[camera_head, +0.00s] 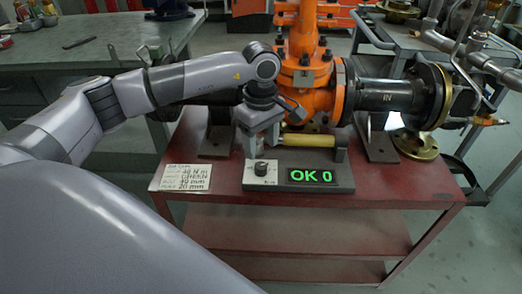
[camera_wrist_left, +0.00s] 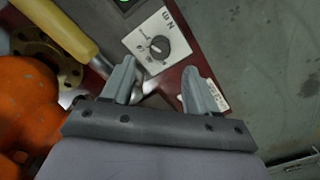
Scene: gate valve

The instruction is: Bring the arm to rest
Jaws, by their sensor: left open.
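My left arm comes in from the left in the head view. Its gripper (camera_head: 258,140) points down in front of the orange gate valve (camera_head: 305,75), just above the grey test box. In the left wrist view the two fingers of my left gripper (camera_wrist_left: 160,85) are apart with nothing held between them. The black dial knob (camera_wrist_left: 160,47) on its white plate lies beyond the fingertips and also shows in the head view (camera_head: 261,168). The green display (camera_head: 312,176) reads "OK 0". My right gripper is not in view.
A yellow-handled tool (camera_head: 308,140) lies behind the box. The red cart (camera_head: 400,200) carries a printed card (camera_head: 182,178) and a black pipe (camera_head: 395,95) joined to the valve. A workbench (camera_head: 60,55) stands at the back left. A grey trolley (camera_head: 400,35) stands at the back right.

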